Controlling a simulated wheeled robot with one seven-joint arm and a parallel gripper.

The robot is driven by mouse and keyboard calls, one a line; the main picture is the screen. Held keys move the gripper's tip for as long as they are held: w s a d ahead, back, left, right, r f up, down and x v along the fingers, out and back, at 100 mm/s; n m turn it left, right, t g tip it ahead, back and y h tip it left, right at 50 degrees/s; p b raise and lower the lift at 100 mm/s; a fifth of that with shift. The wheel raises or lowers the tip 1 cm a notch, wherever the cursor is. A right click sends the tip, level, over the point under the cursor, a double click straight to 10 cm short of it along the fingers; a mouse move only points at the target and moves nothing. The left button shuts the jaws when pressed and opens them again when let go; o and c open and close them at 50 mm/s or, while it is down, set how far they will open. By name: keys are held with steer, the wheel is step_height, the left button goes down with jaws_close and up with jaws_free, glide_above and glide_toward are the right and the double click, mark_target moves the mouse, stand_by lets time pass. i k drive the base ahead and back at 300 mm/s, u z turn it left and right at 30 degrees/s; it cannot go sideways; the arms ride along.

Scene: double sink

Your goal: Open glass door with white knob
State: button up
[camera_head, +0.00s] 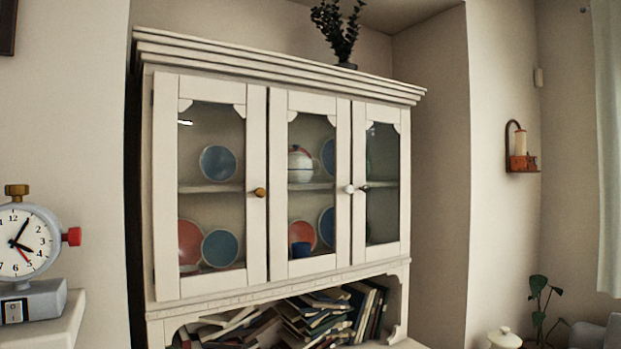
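The white knob (349,188) is on the right stile of the middle glass door (279,225) of a white cabinet. The door looks closed, flush with its neighbours. Through its glass I see a white lidded jar, plates and a blue cup. The left glass door (166,220) has a brown wooden knob (260,192) on its right stile. The right glass door (404,200) has a dark knob (365,188) on its left side, close beside the white one. Both also look closed. My gripper is not in view.
Several books (300,325) lie and lean in the open shelf below the doors. A potted plant (338,35) stands on the cabinet top. A clock (28,245) stands on a ledge at left. A wall sconce (521,150) hangs at right. Nothing blocks the door fronts.

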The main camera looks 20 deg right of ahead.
mark_target(283, 106)
steer(key=k, duration=0.4)
steer(key=z, duration=0.7)
steer(key=i, duration=1.35)
steer(key=u, duration=0.25)
